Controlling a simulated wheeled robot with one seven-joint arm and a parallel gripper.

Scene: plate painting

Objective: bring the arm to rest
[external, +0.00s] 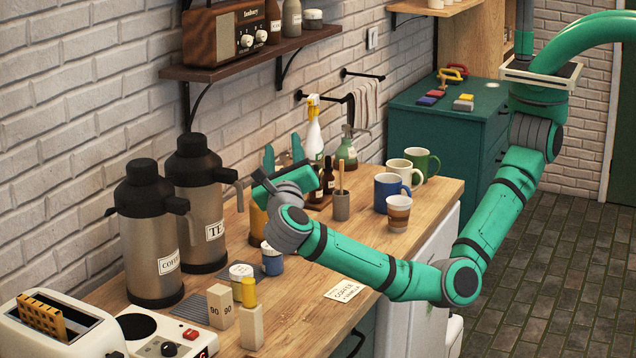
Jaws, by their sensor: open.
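My teal and grey arm reaches in from the right and bends back up over the wooden counter (330,300). My gripper (283,158) is at the arm's left end, above the counter, just right of the tea urn (205,213). It looks open, with two teal finger-like parts apart. I see nothing held between them, but they are small and my wrist partly covers the area.
A coffee urn (150,245) and a toaster (60,325) stand at left. Several mugs, including a blue mug (386,191) and a striped cup (398,214), stand right of my wrist. Paint jars (272,263) and small blocks (250,325) sit in front. A shelf (245,60) overhangs the back.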

